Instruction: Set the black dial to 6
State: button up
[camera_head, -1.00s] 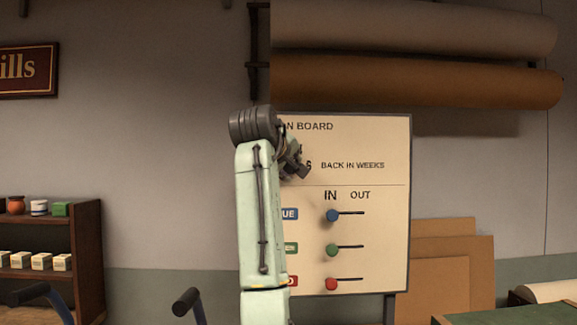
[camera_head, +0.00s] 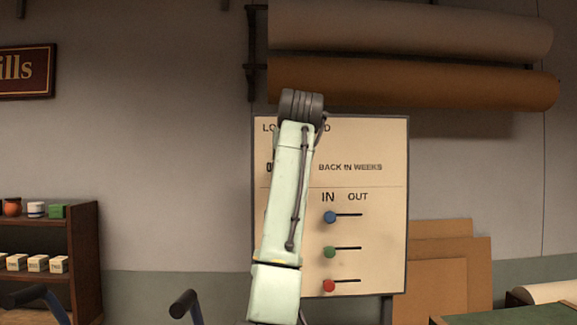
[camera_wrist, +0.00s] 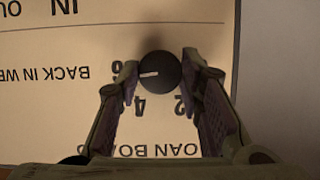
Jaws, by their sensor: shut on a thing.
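The black dial (camera_wrist: 160,77) is on the loan board, which the wrist view shows upside down. Its white pointer line lies to the left in that view, toward the printed 6 at its left. A 4 and a 2 are printed below it. My gripper (camera_wrist: 160,67) has a finger on each side of the dial and is shut on it. In the head view my arm hides the dial, the gripper and part of the board (camera_head: 380,190).
Blue (camera_head: 330,217), green (camera_head: 330,252) and red (camera_head: 329,286) slider knobs sit under IN on the lower board. Paper rolls (camera_head: 415,82) hang above. A shelf (camera_head: 82,240) stands at left, and brown cardboard sheets (camera_head: 450,270) stand at right.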

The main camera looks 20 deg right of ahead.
jog(key=shift+f+m+y, duration=0.25)
jog(key=shift+m+y, duration=0.05)
jog(key=shift+m, duration=0.1)
dwell(0.4)
jog(key=o, duration=1.2)
jog(key=shift+r, duration=0.15)
jog(key=shift+c, duration=0.2)
jog(key=shift+s, duration=0.1)
jog(key=v, duration=1.2)
jog(key=shift+d, duration=0.15)
